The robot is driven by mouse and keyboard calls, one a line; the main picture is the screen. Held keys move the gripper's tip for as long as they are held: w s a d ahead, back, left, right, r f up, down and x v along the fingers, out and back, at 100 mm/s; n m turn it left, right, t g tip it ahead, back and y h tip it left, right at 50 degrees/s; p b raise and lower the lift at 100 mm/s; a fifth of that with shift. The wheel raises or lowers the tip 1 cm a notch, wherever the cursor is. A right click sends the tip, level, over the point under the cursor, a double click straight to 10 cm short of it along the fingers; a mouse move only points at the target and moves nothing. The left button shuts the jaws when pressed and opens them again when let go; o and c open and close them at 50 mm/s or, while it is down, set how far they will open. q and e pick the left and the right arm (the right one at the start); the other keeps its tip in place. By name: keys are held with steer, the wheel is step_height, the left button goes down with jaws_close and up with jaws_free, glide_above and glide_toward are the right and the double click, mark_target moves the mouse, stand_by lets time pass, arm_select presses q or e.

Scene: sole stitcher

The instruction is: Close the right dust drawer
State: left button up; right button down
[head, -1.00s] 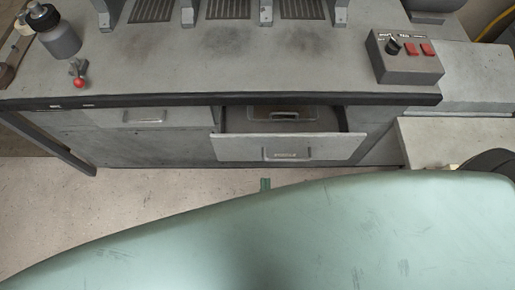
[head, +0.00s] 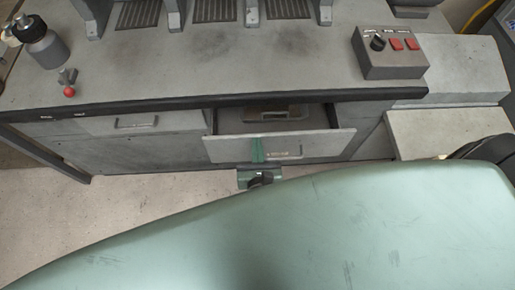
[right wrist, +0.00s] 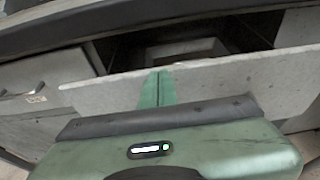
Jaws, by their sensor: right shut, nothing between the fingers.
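The right dust drawer (head: 232,149) is pulled out from under the grey workbench, with its dark inside showing behind the front panel. My left gripper is not in view.
A left drawer (head: 160,123) is closed, flush with the bench front. The bench top (head: 200,80) overhangs above. A control box (head: 392,65) with a knob and red buttons and a bottle (head: 42,45) stand on it. A lower grey block (head: 450,130) lies to the right.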

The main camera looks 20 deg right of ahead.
steer(key=w+d+p, duration=0.3)
steer(key=w+d, duration=0.1)
steer(key=w, duration=1)
steer(key=shift+r, duration=0.25)
steer(key=shift+d, duration=0.15)
